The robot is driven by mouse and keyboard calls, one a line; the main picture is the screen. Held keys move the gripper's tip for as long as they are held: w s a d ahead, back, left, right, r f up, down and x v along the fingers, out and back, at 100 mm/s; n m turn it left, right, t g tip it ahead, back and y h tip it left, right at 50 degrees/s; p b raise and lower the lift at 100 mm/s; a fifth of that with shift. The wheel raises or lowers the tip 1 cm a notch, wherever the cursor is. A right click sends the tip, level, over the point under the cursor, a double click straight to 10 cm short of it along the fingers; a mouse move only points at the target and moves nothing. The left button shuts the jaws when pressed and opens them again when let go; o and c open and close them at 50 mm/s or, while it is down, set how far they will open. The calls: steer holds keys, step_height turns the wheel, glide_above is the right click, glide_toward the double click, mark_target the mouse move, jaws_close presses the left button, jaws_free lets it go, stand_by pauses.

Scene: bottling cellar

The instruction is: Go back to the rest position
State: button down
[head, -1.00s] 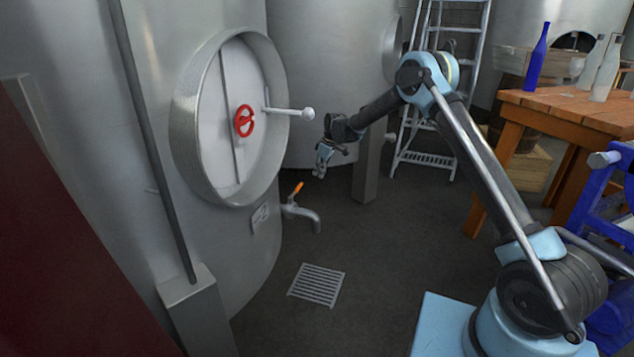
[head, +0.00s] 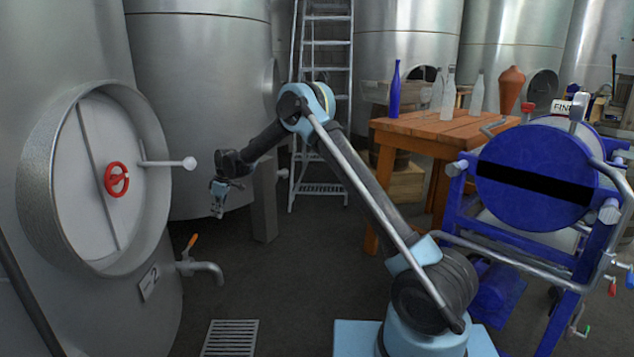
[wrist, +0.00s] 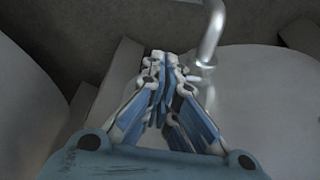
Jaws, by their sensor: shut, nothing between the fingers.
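My gripper (head: 218,198) hangs at the end of my bent arm in the head view, pointing down in the air in front of the steel tanks. It is to the right of the round tank door and above the floor, apart from both. In the wrist view my gripper (wrist: 160,70) has its fingers drawn together with nothing between them. A pale metal pipe (wrist: 211,35) shows just beyond the fingertips. I cannot tell how far it is from them.
A tank door (head: 110,185) with a red handwheel (head: 117,180) and a tap (head: 205,270) stand at left. A wooden table (head: 440,130) with bottles and a blue machine (head: 535,175) stand at right. A ladder (head: 325,100) is behind. A grate (head: 230,338) lies on the floor.

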steer(key=w+d+r+m, duration=0.1)
steer(key=d+r+m, duration=0.1)
steer(key=d+r, duration=0.75)
steer(key=w+d+r+m, duration=0.15)
steer(key=d+r, duration=0.45)
steer(key=d, duration=0.6)
steer(key=s+d+r+m+t+h, duration=0.15)
steer(key=s+d+r, duration=0.3)
steer(key=d, duration=0.65)
steer(key=s+d+r+m, duration=0.3)
steer(key=s+d, duration=0.2)
steer(key=d, duration=0.6)
steer(key=s+d+m, duration=0.5)
steer(key=s+d, duration=1.1)
steer(key=d, duration=0.1)
steer(key=s+d+f+m+h, duration=0.1)
steer(key=s+d+f+m, duration=0.1)
steer(key=s+d+f, duration=0.3)
steer(key=s+d+f+m+h, duration=0.1)
steer(key=s+d+f, duration=0.4)
steer(key=s, duration=0.6)
step_height(320, 180, down, 2)
steer(key=shift+s+f+m+t, duration=0.1)
steer(key=shift+s+m+t, duration=0.25)
steer(key=shift+m, duration=0.55)
